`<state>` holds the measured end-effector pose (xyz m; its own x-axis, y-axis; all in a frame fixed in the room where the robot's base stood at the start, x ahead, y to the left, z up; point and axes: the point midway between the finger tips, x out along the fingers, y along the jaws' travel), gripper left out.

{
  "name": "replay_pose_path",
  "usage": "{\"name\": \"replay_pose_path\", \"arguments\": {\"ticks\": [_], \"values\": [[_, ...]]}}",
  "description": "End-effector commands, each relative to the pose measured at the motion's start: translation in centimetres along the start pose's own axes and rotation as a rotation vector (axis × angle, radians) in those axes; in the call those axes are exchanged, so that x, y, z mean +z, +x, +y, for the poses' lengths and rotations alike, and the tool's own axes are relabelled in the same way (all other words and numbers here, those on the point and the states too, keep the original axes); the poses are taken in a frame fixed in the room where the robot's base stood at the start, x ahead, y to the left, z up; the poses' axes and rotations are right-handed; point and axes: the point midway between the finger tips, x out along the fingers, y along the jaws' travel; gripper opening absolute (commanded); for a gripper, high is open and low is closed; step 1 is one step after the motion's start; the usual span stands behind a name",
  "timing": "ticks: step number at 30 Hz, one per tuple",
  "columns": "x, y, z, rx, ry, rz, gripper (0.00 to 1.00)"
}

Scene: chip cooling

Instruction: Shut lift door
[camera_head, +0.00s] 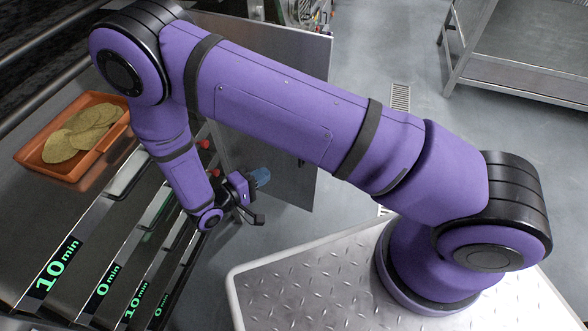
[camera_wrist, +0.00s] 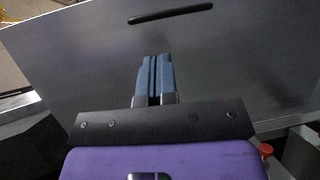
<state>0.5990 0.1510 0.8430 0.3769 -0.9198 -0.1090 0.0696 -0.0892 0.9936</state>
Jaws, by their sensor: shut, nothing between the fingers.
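The lift door (camera_head: 295,188) is a flat grey metal panel standing out from the machine, partly hidden behind my arm in the head view. In the wrist view the same door (camera_wrist: 235,65) fills most of the picture, with a dark handle or slot (camera_wrist: 170,14) near the top edge. My gripper (camera_head: 262,177) has blue fingers and is in front of the door's lower part. Its fingers (camera_wrist: 155,58) are together and empty, pointing at the panel. I cannot tell whether they touch it.
An orange tray (camera_head: 58,160) of chips sits on the machine at left. Green-lit timer labels (camera_head: 55,268) mark the shelf fronts. Red knobs (camera_head: 203,145) are close to my wrist. A metal table (camera_head: 520,85) stands at upper right. Floor between door and table is clear.

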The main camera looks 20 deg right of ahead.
Motion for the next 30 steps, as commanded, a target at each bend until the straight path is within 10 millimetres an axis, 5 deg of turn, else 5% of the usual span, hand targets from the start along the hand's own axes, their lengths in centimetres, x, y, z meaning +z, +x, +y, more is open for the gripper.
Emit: {"name": "replay_pose_path", "arguments": {"ticks": [3, 10, 17, 30], "values": [[1.1, -0.5, -3.8, 0.054, 0.000, 0.084, 0.00], [2.3, -0.9, -7.6, 0.106, 0.015, 0.188, 0.00], [2.3, 0.1, -8.1, 0.114, 0.020, 0.204, 0.00], [0.8, 7.6, -7.2, 0.113, 0.018, 0.201, 0.00]]}}
